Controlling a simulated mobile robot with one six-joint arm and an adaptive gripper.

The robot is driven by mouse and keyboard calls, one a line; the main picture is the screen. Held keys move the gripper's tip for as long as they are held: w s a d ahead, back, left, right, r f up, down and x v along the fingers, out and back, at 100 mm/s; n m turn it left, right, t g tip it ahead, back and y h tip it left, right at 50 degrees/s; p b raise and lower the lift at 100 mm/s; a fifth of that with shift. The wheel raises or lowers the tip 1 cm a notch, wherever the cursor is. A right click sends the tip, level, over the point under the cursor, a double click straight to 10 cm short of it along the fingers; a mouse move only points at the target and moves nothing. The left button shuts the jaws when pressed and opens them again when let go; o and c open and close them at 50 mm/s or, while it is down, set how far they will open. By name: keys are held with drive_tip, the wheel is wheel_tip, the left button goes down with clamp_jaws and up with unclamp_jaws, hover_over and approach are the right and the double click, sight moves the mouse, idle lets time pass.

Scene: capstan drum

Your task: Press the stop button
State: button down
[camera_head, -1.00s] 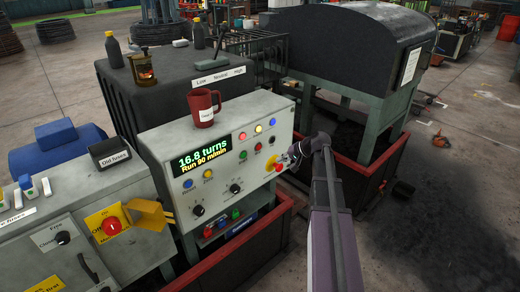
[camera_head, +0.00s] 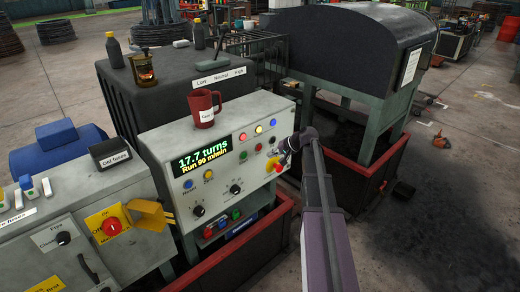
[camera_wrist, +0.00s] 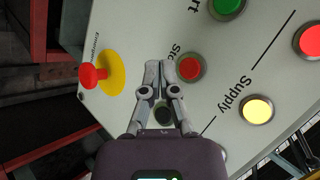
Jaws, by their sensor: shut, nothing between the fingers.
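The stop button is a round red button in a grey ring, next to a partly covered label starting "St", in the wrist view (camera_wrist: 190,68). In the head view it is a small red button (camera_head: 271,140) on the right part of the grey control panel (camera_head: 170,150). My gripper (camera_wrist: 160,68) is shut and empty. Its fingertips appear just left of the stop button in the wrist view and cover part of the label. Whether they touch the panel I cannot tell. In the head view my gripper (camera_head: 282,157) is at the panel's right end.
A red mushroom button on a yellow disc (camera_wrist: 97,75) is left of the fingers. A green button (camera_wrist: 227,7) and a yellow button (camera_wrist: 257,109) are also near. A red mug (camera_head: 204,108) stands on the panel. A display (camera_head: 201,156) reads 17.7 turns, Run 90 m/min.

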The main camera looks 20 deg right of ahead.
sight(259, 151)
drive_tip(key=shift+w+a, duration=0.3)
drive_tip(key=shift+w, duration=0.55)
drive_tip(key=shift+w+a, duration=0.3)
drive_tip(key=shift+w, duration=0.5)
drive_tip(key=shift+w+a, duration=0.3)
drive_tip(key=shift+w, duration=0.45)
idle(1.6)
drive_tip(key=shift+s, duration=0.2)
drive_tip(key=shift+s+d, duration=0.3)
drive_tip(key=shift+s, duration=0.4)
drive_tip(key=shift+s+d, duration=0.3)
drive_tip(key=shift+s, duration=0.45)
drive_tip(key=shift+s+d, duration=0.25)
drive_tip(key=shift+s, duration=0.5)
drive_tip(key=shift+s+d, duration=0.3)
drive_tip(key=shift+s, duration=0.45)
